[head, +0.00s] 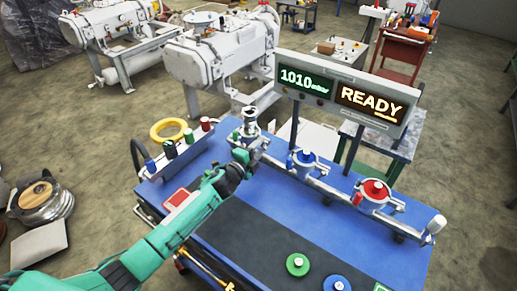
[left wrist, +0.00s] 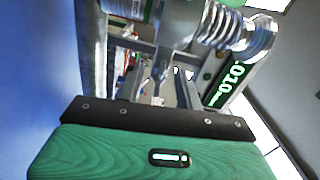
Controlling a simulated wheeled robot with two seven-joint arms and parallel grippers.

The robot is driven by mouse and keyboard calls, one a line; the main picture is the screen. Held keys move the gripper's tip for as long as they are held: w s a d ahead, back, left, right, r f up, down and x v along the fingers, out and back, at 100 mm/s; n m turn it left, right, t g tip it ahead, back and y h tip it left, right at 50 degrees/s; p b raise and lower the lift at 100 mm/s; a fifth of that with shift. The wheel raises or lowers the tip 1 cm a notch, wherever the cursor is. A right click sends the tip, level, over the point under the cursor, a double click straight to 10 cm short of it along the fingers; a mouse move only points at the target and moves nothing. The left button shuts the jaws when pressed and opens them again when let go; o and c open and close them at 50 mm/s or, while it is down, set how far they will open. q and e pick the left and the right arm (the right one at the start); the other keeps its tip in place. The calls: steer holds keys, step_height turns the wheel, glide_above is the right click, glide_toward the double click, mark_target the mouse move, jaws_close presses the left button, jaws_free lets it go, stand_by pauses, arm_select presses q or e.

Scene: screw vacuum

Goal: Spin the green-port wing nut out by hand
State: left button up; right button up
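The green port (head: 250,130) stands at the left end of the silver pipe manifold, with a metal fitting on top. My left gripper (head: 252,146) is at this port's near side and covers part of it. Whether it touches the wing nut is unclear. In the left wrist view a ribbed silver fitting (left wrist: 238,30) is at the upper right and grey metal parts lie ahead of the green gripper body. The wing nut cannot be made out surely, nor can the finger gap. My right gripper is not in view.
The blue port (head: 303,160) and red port (head: 374,191) stand further right on the manifold. A display (head: 340,92) reads 1010 mbar and READY. A yellow ring (head: 168,130) lies left.

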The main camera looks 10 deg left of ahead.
arm_select(q)
steer(key=b+v, duration=0.3)
steer(key=v, duration=1.1)
steer(key=shift+w, duration=0.1)
steer(key=shift+f, duration=0.15)
